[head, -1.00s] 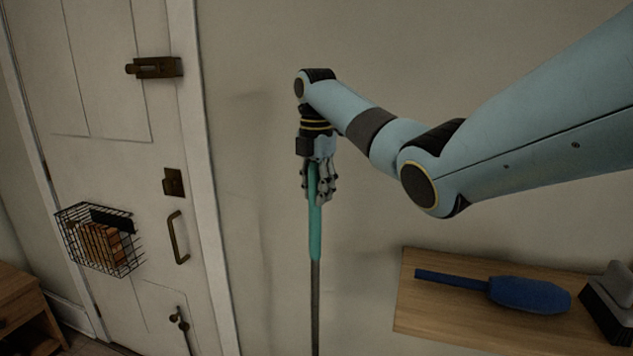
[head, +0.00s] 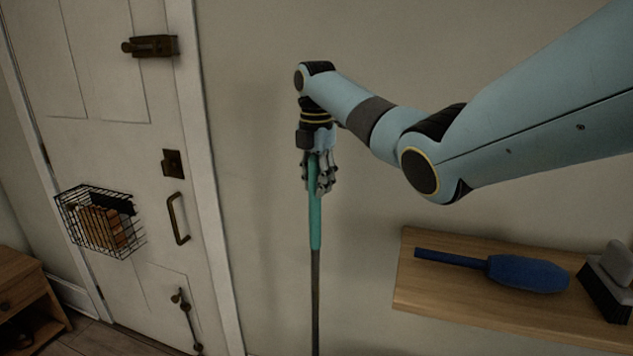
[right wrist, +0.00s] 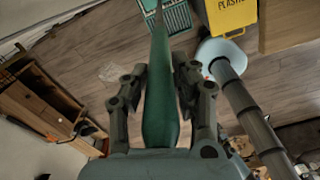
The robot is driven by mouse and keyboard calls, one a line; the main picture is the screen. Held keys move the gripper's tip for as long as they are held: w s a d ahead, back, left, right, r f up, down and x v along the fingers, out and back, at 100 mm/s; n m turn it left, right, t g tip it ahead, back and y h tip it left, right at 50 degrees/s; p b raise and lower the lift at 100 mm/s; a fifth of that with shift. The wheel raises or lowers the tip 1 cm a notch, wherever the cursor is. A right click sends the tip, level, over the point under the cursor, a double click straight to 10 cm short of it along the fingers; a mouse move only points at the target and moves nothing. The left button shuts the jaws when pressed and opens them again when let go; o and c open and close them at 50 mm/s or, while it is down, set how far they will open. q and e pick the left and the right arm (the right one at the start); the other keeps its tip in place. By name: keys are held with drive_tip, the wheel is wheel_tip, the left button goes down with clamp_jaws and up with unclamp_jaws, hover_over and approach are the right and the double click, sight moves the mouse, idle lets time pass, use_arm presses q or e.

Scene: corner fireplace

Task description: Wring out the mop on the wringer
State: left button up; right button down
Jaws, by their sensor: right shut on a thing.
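The mop's teal upper handle (head: 315,215) and grey lower shaft (head: 316,300) stand nearly upright in the head view. The shaft runs out of the bottom of the picture, so the mop head is hidden there. My right gripper (head: 319,178) is shut on the top of the teal handle. In the right wrist view the handle (right wrist: 160,110) lies between the two fingers and runs away toward the floor. A teal slatted piece (right wrist: 177,18) shows beside its far end, perhaps the wringer. I cannot tell whether the mop head touches it. My left gripper is not in view.
A wooden shelf (head: 420,290) on the right holds a blue duster (head: 528,273) and a grey brush (head: 608,285). A white door (head: 150,230) with a wire basket (head: 100,222) is at left. A yellow bin (right wrist: 232,15) stands near the slatted piece. Some wood floor is bare.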

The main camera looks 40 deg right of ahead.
drive_tip(key=shift+f+b, duration=0.6)
drive_tip(key=shift+f, duration=1.05)
drive_tip(key=shift+r+p, duration=1.5)
drive_tip(key=shift+r, duration=0.25)
drive_tip(key=shift+f+b, duration=0.8)
drive_tip(key=shift+f, duration=1)
drive_tip(key=shift+r, duration=0.2)
drive_tip(key=shift+r+p, duration=0.8)
drive_tip(key=shift+r, duration=0.8)
